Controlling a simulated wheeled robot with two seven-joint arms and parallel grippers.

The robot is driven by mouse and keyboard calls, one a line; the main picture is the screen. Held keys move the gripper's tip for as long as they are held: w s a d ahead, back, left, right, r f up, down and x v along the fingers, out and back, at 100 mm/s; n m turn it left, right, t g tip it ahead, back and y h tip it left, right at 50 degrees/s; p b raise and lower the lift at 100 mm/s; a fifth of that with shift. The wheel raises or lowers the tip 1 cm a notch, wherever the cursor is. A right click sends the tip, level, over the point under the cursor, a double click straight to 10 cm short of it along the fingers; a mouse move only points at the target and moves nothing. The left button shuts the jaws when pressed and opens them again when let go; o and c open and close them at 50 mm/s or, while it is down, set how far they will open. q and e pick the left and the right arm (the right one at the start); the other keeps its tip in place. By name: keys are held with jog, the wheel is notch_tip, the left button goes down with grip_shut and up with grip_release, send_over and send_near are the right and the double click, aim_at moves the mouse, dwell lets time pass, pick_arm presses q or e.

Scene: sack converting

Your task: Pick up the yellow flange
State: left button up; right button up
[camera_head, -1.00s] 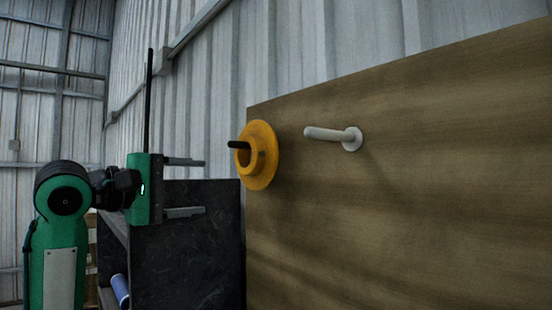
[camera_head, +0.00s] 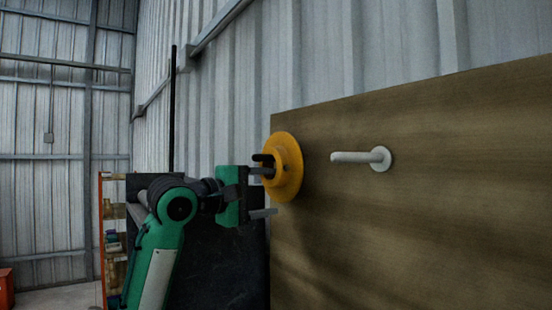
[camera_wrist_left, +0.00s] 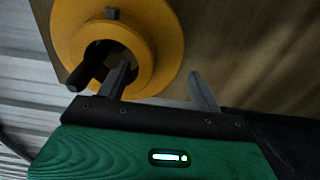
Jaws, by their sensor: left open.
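The yellow flange (camera_head: 291,160) hangs on a dark peg (camera_head: 262,158) on the upright wooden board, its hub facing out. My left gripper (camera_head: 274,192) is open and empty, right at the flange. In the head view its upper finger overlaps the hub and its lower finger is below it. In the left wrist view the flange (camera_wrist_left: 170,45) is at the upper left. One finger of the left gripper (camera_wrist_left: 160,80) overlaps the hub opening, the other lies to the right of the flange. I cannot tell whether they touch. My right gripper is not in view.
An empty white peg (camera_head: 355,157) sticks out of the wooden board (camera_head: 430,220) right of the flange. A dark panel (camera_head: 235,270) stands behind my left arm. An orange-framed shelf (camera_head: 103,240) is at the left. The space in front of the board is free.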

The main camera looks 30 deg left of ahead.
pick_arm(q)
jog(key=shift+p+x, duration=0.55)
jog(key=shift+x, duration=0.95)
jog(key=shift+s, duration=0.1)
grip_shut()
jog(key=shift+r, duration=0.15)
